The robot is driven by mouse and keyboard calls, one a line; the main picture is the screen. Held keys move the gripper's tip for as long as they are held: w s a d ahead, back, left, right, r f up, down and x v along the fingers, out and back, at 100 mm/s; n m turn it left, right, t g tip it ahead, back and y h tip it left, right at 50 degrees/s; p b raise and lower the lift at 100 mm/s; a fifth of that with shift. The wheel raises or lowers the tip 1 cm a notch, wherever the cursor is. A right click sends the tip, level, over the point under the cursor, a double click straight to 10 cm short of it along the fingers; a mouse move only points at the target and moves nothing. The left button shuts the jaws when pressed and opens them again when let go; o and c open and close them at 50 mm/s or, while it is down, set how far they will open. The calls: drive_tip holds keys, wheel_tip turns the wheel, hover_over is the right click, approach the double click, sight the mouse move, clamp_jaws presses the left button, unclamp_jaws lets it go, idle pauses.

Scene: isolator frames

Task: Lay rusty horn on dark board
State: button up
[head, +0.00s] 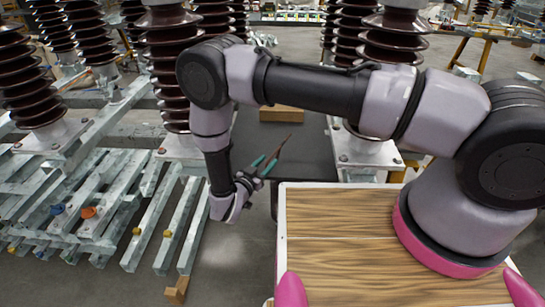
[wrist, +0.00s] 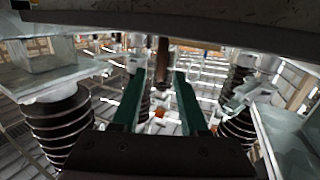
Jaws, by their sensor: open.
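In the head view, my gripper (head: 270,161) has two teal fingers that stand apart, pointing up and right at the left edge of the dark board (head: 309,158). A thin brown piece, which looks like the rusty horn (head: 285,143), shows just beyond the fingertips against the board. I cannot tell whether it lies on the board or touches a finger. In the wrist view, the open fingers (wrist: 160,76) have a gap between them. A brown upright shape shows beyond that gap, and I cannot tell whether it is the horn. A dark edge crosses the top of that view.
A brown block (head: 281,114) sits at the far end of the board. A wooden top (head: 340,240) is in front, beneath my arm's base. Tall ribbed insulators (head: 168,65) stand behind and left. Galvanised steel beams (head: 150,215) fill the left floor.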

drive_tip(key=v, duration=0.6)
drive_tip(key=shift+s, duration=0.15)
drive_tip(key=shift+a, duration=0.1)
